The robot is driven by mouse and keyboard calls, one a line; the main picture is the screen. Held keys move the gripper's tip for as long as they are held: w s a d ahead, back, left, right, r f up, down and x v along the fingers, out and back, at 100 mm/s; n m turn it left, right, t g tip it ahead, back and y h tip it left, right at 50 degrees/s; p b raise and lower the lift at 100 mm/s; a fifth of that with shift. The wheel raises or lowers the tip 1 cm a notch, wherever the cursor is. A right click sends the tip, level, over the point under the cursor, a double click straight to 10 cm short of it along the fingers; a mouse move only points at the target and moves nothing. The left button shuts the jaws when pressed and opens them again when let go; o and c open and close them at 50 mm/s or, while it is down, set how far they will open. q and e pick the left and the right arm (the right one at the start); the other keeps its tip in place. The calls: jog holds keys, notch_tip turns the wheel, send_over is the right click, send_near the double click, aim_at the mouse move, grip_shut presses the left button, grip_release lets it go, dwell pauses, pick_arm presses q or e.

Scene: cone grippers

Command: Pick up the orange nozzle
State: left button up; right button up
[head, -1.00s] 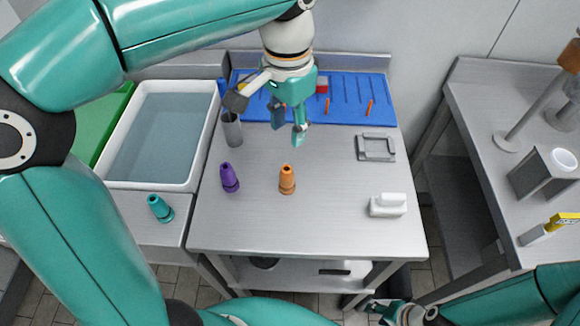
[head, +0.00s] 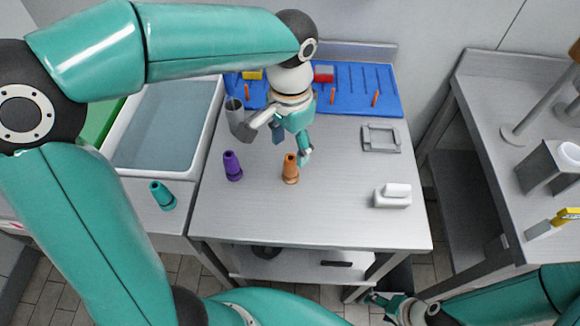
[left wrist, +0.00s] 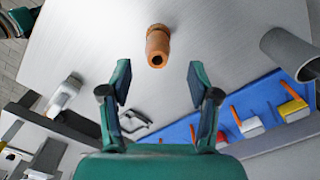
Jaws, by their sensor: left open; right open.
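The orange nozzle (head: 290,170) stands upright on the steel table, right of a purple nozzle (head: 232,166). My left gripper (head: 291,151) is just behind and above the orange nozzle, open and empty. In the left wrist view the orange nozzle (left wrist: 157,46) shows beyond the two spread fingertips of the left gripper (left wrist: 158,78), roughly centred between them. A teal nozzle (head: 162,195) stands on the ledge in front of the sink. My right gripper (head: 388,306) is low at the bottom of the head view, away from the table top, and open.
A grey cup (head: 235,111) stands behind the purple nozzle. A blue mat (head: 350,98) with small tools lies at the back. A grey square frame (head: 381,139) and a white block (head: 391,197) lie at the right. The sink (head: 120,172) is at the left.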

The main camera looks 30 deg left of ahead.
aim_at(291, 169)
pick_arm(q)
notch_tip(291, 169, down, 8)
jog(key=shift+d+f, duration=0.1)
jog(key=shift+d, duration=0.05)
jog(key=shift+s, duration=0.1)
jog(key=shift+c, duration=0.3)
grip_shut()
dwell(0.3)
notch_tip(291, 169, up, 20)
jog(key=p, duration=0.1)
jog(key=shift+p, duration=0.4)
